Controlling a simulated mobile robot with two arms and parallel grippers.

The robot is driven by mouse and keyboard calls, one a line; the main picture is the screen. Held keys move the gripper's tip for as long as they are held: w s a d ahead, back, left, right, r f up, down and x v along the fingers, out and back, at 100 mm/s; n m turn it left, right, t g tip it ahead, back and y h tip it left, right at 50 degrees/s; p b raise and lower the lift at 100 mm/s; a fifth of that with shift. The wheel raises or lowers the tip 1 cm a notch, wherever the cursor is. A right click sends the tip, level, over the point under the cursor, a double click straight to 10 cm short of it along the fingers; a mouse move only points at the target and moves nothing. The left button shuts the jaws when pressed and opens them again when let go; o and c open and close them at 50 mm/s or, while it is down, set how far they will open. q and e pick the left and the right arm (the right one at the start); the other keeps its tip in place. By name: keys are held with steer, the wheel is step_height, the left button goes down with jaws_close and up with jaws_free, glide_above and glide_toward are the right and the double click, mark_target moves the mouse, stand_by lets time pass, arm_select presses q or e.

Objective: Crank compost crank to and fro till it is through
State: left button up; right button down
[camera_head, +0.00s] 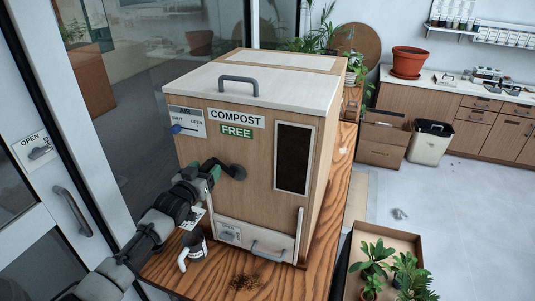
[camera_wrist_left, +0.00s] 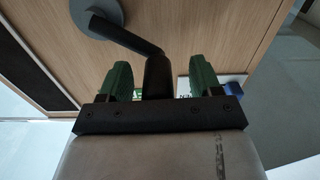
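The wooden compost box (camera_head: 205,153) stands on a wood-grain table, marked "COMPOST" and "FREE". Its dark crank (camera_head: 236,172) sits on the front, left of the dark window. In the left wrist view the crank (camera_wrist_left: 140,46) runs from a round grey hub to a grip end. My left gripper (camera_head: 211,171) is at the crank, partly hiding it. In the wrist view its green fingers (camera_wrist_left: 160,80) stand on either side of the grip end, with a gap visible on both sides. My right gripper is not in view.
An air slider (camera_head: 188,122) marked "SHUT" and "OPEN" is above my left arm. A drawer (camera_head: 255,240) is low on the box front. A box of plants (camera_head: 385,232) stands at right.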

arm_select(q)
steer(key=shift+s+r, duration=0.1)
steer(key=shift+r, duration=0.05)
steer(key=shift+s+p, duration=0.2)
steer(key=shift+p, duration=0.25)
steer(key=shift+p+v, duration=0.85)
steer(key=shift+v, duration=2.4)
steer(key=b+v, duration=0.4)
steer(key=v, duration=0.7)
